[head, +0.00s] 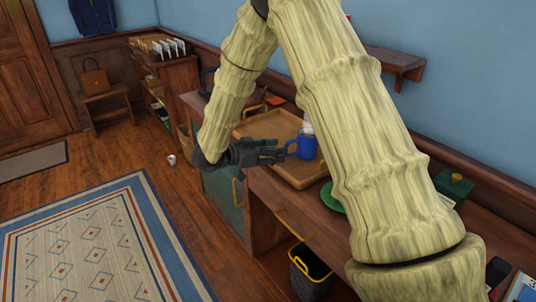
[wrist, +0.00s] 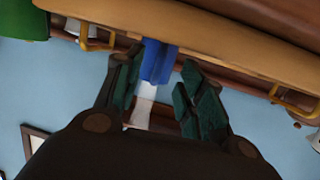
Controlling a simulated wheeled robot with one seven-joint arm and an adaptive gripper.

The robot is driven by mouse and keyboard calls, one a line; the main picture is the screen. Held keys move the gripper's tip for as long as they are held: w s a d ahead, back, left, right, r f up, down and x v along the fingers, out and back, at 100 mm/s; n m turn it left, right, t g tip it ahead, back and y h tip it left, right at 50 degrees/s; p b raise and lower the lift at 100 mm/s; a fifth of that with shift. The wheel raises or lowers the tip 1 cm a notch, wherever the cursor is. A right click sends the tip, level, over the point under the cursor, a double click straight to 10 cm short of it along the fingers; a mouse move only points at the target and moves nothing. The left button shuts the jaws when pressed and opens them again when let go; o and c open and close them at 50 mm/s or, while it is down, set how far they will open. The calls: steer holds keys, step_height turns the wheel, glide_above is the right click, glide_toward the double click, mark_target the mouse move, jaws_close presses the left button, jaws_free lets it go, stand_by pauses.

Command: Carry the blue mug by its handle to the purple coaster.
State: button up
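The blue mug (head: 307,147) stands in the wooden tray on the cabinet top, its handle facing left toward my gripper. My gripper (head: 279,153) is at the handle, pointing right, level with the mug. In the wrist view a blue part of the mug (wrist: 157,62) shows between the tips of my gripper (wrist: 160,68). The fingers are apart, with a gap on the right side of the blue part; I cannot tell whether the left finger touches it. I cannot make out a purple coaster in either view; my arm hides part of the cabinet top.
The wooden tray (head: 263,127) has raised walls and yellow handles around the mug. A green round thing (head: 331,198) lies at right, partly behind my arm. A green box (head: 454,187) stands farther right. A bin (head: 311,268) is on the floor below.

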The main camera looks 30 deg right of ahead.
steer(key=shift+p+x, duration=0.5)
steer(key=shift+x, duration=1.6)
jaws_close()
steer(key=shift+r, duration=0.25)
steer(key=shift+r+p, duration=0.45)
steer(key=shift+p, duration=0.15)
steer(key=shift+r+p, duration=0.35)
steer(key=shift+r+p, duration=0.95)
steer(key=shift+r, duration=0.1)
